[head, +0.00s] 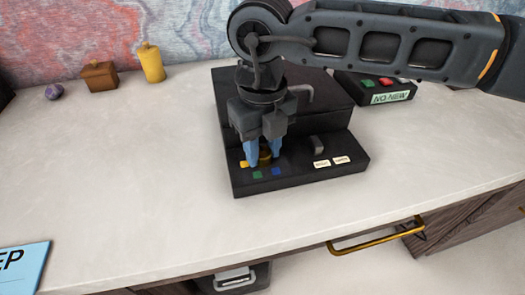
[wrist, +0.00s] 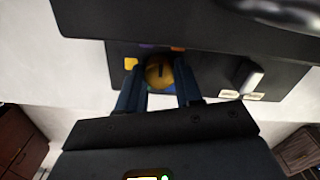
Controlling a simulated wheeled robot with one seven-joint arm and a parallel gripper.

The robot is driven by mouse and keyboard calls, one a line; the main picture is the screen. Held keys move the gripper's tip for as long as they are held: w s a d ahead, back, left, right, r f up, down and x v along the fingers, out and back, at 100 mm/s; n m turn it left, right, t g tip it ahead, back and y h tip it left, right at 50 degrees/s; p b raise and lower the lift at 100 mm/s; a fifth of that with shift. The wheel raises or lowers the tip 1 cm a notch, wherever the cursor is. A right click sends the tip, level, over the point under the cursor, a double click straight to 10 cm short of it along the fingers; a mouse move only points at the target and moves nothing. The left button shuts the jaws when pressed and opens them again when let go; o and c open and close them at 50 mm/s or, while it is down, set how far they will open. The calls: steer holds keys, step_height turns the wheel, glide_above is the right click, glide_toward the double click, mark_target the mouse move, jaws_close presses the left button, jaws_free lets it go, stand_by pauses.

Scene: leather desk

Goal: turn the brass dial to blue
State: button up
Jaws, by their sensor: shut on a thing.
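The brass dial (head: 265,156) sits on the low front panel of a black console (head: 300,180). My gripper (head: 263,160) points down with its two blue fingers shut on the dial, one on each side. In the wrist view the dial (wrist: 158,72) shows round between the fingers, with a dark line on its top; I cannot tell which mark it points to. Around it lie a yellow mark (head: 243,164), a green mark (head: 257,175) and a blue mark (head: 276,171). An orange mark (wrist: 178,49) shows in the wrist view.
A lever switch (head: 318,145) and two pale labels (head: 331,162) are right of the dial. A second black box (head: 375,87) with buttons stands behind right. A brown box (head: 100,76), yellow canister (head: 151,63) and purple object (head: 54,91) stand back left.

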steer(key=n+b, duration=0.2)
steer(key=n, duration=0.3)
steer(key=shift+f+n, duration=0.1)
steer(key=shift+n, duration=0.2)
steer(key=n+b, duration=0.2)
steer(key=n, duration=0.2)
steer(key=n+b, duration=0.1)
steer(key=n, duration=0.4)
steer(key=shift+n, duration=0.4)
steer(key=n, duration=0.5)
steer(key=shift+b, duration=0.4)
steer(key=n, duration=0.5)
steer(key=shift+n, duration=0.4)
steer(key=n, duration=0.5)
steer(key=shift+n, duration=0.3)
steer(key=n, duration=0.9)
steer(key=shift+n+p, duration=0.3)
steer(key=shift+p, duration=0.1)
